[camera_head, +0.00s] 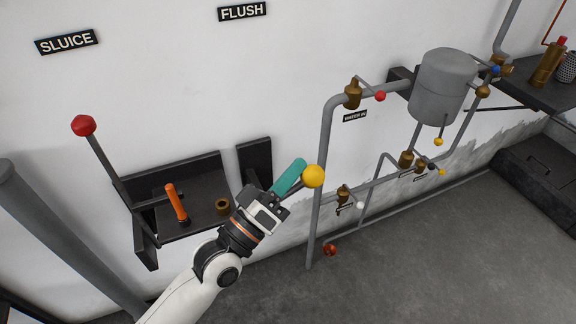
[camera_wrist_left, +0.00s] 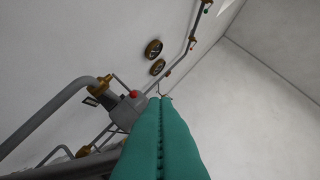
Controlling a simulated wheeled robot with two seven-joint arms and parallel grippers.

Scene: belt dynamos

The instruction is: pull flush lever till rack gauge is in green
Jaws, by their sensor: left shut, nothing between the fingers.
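The FLUSH sign (camera_head: 242,11) is on the wall at the top of the head view. Below it is a dark wall bracket (camera_head: 255,163). A yellow ball knob (camera_head: 313,176) on a short rod stands out to the right of this bracket, and my gripper hides part of the rod. My left gripper (camera_head: 298,166), with teal fingers, is shut and empty just left of the knob. Its closed fingers (camera_wrist_left: 160,140) fill the bottom of the wrist view. Two round brass-rimmed gauges (camera_wrist_left: 155,58) are on the wall there, too small to read. My right gripper is not in view.
The red-knobbed lever (camera_head: 84,126) stands under the SLUICE sign (camera_head: 66,42). A dark shelf (camera_head: 205,179) holds an orange-handled tool (camera_head: 176,203) and a brass cup (camera_head: 222,205). Pipes, valves and a grey tank (camera_head: 442,85) are at right. The floor (camera_head: 420,260) at lower right is clear.

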